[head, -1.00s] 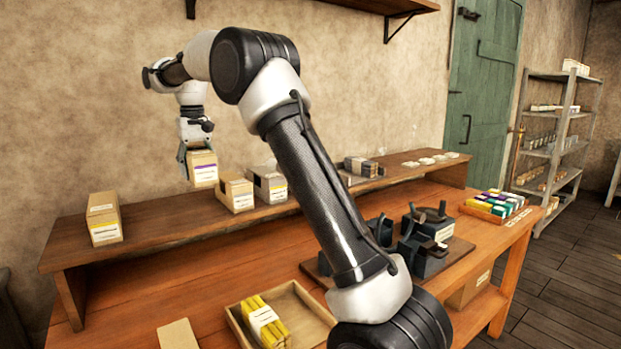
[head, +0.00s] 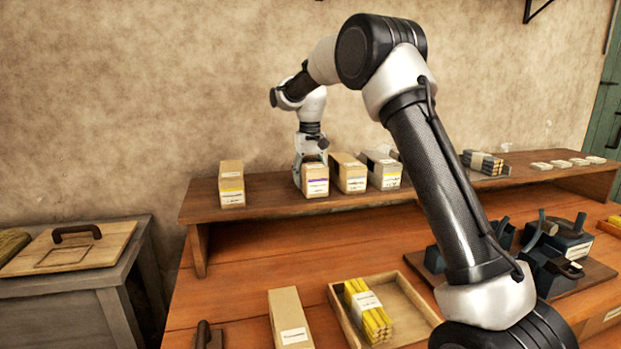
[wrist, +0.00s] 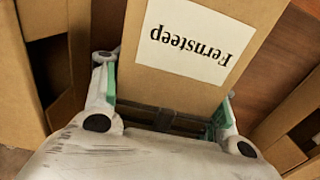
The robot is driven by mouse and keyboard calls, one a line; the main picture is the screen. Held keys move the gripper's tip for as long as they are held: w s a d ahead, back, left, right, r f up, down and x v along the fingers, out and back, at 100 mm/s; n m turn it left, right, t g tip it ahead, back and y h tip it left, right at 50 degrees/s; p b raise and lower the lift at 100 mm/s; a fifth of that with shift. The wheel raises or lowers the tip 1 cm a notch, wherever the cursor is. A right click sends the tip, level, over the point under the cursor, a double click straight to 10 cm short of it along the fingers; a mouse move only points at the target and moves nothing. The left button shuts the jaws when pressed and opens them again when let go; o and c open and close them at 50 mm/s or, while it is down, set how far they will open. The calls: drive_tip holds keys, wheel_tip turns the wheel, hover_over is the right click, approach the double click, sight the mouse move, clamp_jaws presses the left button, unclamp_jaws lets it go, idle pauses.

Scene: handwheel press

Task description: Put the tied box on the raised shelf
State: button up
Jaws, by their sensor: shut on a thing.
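My gripper (head: 311,158) is shut on a cardboard box (head: 316,182) with a white label and a purple stripe. In the wrist view the box (wrist: 235,20) sits between the green-padded fingers (wrist: 168,108), with its "Fernsteep" label upside down. No tie shows clearly on it.
A grey-sided box (head: 382,170) stands further right, then a dark bundle (head: 484,162) and pale discs. Below, the bench holds a tray (head: 413,302) with a yellow bundle (head: 367,312), a box (head: 290,318) and the press parts (head: 560,245). A gap separates the held box from the left box.

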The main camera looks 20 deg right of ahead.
drive_tip(key=shift+f, duration=0.15)
drive_tip(key=o, duration=1)
drive_tip(key=shift+o, duration=0.2)
